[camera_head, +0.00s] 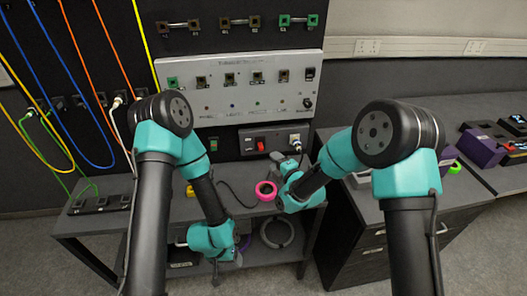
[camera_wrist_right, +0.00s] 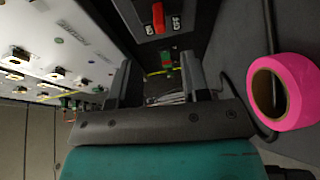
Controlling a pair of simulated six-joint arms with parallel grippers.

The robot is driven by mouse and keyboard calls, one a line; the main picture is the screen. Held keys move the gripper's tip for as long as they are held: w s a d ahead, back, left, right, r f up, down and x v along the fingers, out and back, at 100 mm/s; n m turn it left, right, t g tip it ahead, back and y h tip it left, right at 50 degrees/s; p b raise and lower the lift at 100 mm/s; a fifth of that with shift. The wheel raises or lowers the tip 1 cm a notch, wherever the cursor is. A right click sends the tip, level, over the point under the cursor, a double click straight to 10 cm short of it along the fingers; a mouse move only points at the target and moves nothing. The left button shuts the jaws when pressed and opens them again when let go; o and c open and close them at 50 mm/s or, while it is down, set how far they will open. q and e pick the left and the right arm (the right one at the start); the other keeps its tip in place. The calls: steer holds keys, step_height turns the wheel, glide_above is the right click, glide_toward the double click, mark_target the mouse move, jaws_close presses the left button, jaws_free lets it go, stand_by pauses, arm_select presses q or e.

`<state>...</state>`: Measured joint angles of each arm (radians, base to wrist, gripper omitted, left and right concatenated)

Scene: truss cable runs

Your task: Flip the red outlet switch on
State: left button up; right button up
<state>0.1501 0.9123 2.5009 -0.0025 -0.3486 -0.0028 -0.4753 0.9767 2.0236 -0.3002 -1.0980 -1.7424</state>
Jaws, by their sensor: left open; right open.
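The red outlet switch (camera_head: 260,144) sits on the dark outlet box (camera_head: 247,141) below the grey control panel, at the back of the bench. In the right wrist view the red rocker (camera_wrist_right: 158,18) is at the top, with ON and OFF lettering below it; I cannot tell which way it is set. My right gripper (camera_wrist_right: 162,82) is open and empty, apart from the switch. In the head view, it (camera_head: 286,162) is in front of the box, partly hidden by its wrist. My left gripper (camera_head: 238,250) is low at the bench's front edge, open.
A pink tape roll (camera_head: 265,191) lies on the bench beside my right gripper, with a black cable nearby. A plug (camera_head: 295,142) sits in the outlet right of the switch. A green switch (camera_head: 213,144) is left of the box. Coloured cables hang at left.

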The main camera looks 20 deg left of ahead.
mark_target(262, 150)
steer(key=x, duration=0.8)
steer(key=shift+w+a, duration=0.15)
jaws_close()
